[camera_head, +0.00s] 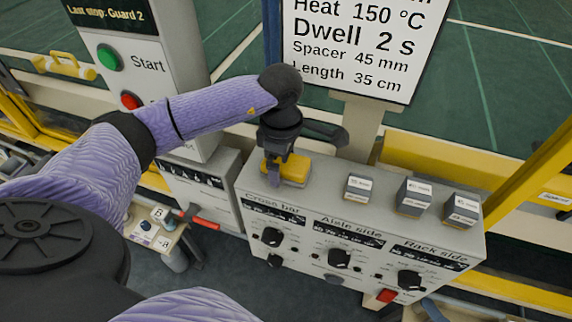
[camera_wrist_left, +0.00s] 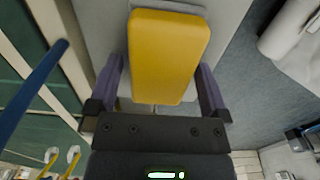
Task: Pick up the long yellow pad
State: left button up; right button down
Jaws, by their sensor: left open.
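The long yellow pad (camera_head: 294,168) lies on the left end of the grey control cabinet's top (camera_head: 327,190). In the left wrist view the yellow pad (camera_wrist_left: 167,58) lies lengthwise between the two fingers. My left gripper (camera_head: 273,172) is over the pad and points down at it. In the left wrist view my left gripper (camera_wrist_left: 160,90) is open, with one purple finger on each side of the pad. A gap shows beside each finger. Part of the pad is hidden behind the gripper in the head view. My right gripper is not in view.
Three small grey labelled blocks stand to the right on the cabinet top: one left (camera_head: 358,188), one middle (camera_head: 413,197), one right (camera_head: 461,210). A white sign (camera_head: 352,45) rises behind the cabinet. A Start/stop post (camera_head: 150,75) stands at the left behind my arm.

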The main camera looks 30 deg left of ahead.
pick_arm(q)
jog(key=shift+f, duration=0.1)
jog(key=c, duration=1.1)
notch_tip(320, 180, up, 10)
jog(key=shift+p, duration=0.4)
